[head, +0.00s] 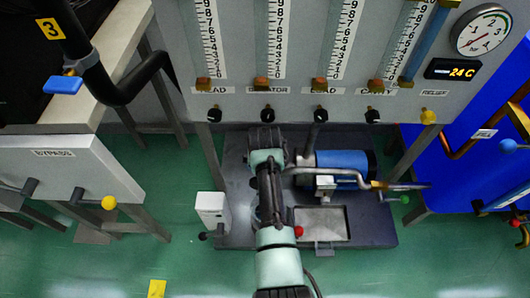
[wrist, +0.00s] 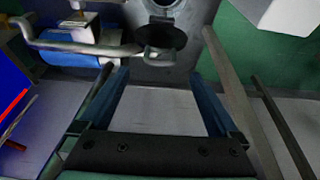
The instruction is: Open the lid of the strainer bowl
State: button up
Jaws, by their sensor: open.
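What looks like the strainer bowl (wrist: 181,22) is at the top centre of the wrist view, partly cut off by the frame edge. A dark round part, perhaps its lid (wrist: 143,34), has a pale grey tab at its near edge; I cannot tell whether it is raised. My gripper (wrist: 160,82) is open and empty, its two blue fingers apart on either side of the tab's line, with the tab just beyond the tips. In the head view my arm covers the bowl and the fingertips are hidden.
A blue motor (head: 343,168) and a bent grey pipe (head: 350,178) stand right of my arm on the dark skid (head: 365,233). The gauge panel (head: 300,100) overhangs behind. A white box (head: 212,212) stands at left.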

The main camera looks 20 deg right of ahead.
jog(key=p+v, duration=0.2)
jog(key=v, duration=0.4)
jog(key=shift+r, duration=0.35)
jog(key=shift+s, duration=0.1)
